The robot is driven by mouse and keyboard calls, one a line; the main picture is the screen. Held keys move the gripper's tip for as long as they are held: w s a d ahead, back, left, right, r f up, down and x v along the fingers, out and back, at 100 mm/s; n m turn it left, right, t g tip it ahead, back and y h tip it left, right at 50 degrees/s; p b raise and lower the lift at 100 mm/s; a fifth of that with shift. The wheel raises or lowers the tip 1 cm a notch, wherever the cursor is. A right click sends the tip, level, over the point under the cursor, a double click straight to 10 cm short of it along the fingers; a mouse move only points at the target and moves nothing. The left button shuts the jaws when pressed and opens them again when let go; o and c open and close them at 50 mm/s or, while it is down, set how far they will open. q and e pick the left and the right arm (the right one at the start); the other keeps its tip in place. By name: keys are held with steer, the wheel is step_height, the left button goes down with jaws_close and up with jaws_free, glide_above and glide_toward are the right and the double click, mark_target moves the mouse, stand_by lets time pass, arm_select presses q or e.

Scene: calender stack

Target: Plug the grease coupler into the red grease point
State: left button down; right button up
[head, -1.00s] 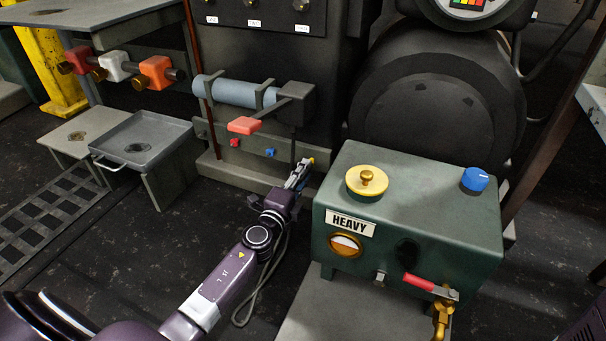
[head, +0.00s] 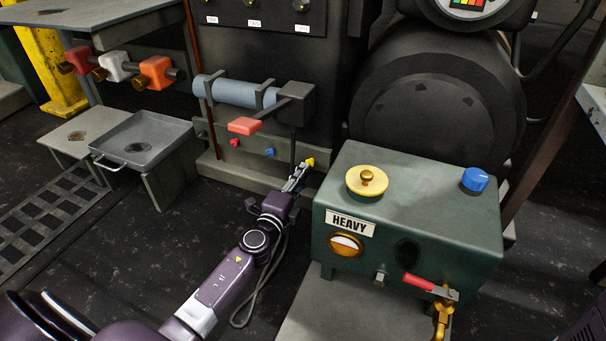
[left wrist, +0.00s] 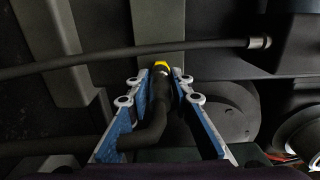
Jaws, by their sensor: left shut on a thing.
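The red grease point (head: 235,142) is a small red fitting on the low rail of the dark machine. My left gripper (head: 298,178) is to its right, apart from it, near a yellow fitting (head: 310,161). In the left wrist view the left gripper (left wrist: 162,88) is shut on the dark grease coupler (left wrist: 160,96), with its hose bending down to the left. The yellow fitting (left wrist: 161,66) shows just beyond the coupler's tip; I cannot tell whether they touch. My right gripper is out of view.
A blue grease point (head: 270,152) sits between red and yellow. An orange-red block (head: 244,126) hangs above the red point. A green HEAVY box (head: 408,225) stands close right of the gripper. A grey tray (head: 140,138) is at the left. Open floor lies left of my arm.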

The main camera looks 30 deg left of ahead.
arm_select(q)
steer(key=shift+s+d, duration=0.1)
steer(key=shift+s, duration=1.05)
